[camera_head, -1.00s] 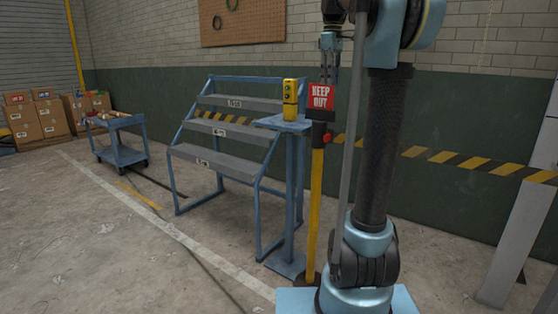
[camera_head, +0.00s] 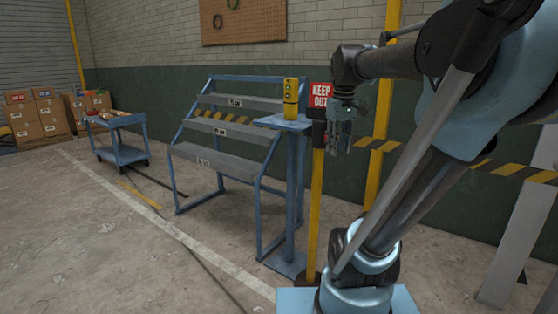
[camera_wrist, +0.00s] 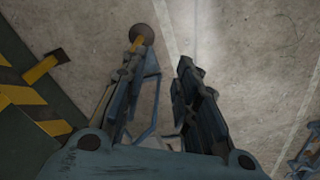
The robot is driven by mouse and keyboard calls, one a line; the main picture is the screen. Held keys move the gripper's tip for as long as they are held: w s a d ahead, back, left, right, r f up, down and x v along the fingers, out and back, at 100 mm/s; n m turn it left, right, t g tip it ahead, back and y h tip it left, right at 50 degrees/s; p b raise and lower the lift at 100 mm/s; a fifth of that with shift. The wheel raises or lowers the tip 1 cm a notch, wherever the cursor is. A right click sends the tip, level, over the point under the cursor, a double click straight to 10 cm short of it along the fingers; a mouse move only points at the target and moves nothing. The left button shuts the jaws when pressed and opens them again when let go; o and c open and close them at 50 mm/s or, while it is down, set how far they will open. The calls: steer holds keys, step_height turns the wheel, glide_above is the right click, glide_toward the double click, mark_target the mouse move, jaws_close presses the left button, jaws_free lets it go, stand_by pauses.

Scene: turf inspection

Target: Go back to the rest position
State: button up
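My gripper (camera_head: 338,138) hangs below my bent arm in the head view, in front of and just right of the red KEEP OUT sign (camera_head: 319,95). In the wrist view my gripper (camera_wrist: 164,66) has its two dark fingers apart, with bare floor and part of a blue frame showing between and beyond them. I see nothing held. My gripper partly covers the right side of the sign and its post in the head view.
A yellow device (camera_head: 290,97) stands on a blue pedestal (camera_head: 290,123) beside blue steps (camera_head: 215,157). Yellow-black tape (camera_head: 377,145) runs along the wall. A blue cart (camera_head: 121,153) and boxes (camera_head: 40,122) stand left. The left floor is open.

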steer(key=s+f+m, duration=0.2)
steer(key=s+f, duration=0.5)
steer(key=f, duration=0.4)
steer(key=s+f+m+t, duration=0.1)
steer(key=s+f+m, duration=0.1)
steer(key=s+f, duration=0.5)
step_height(320, 180, down, 4)
steer(key=shift+s+f, duration=0.1)
steer(key=shift+s, duration=0.05)
steer(key=shift+d, duration=0.1)
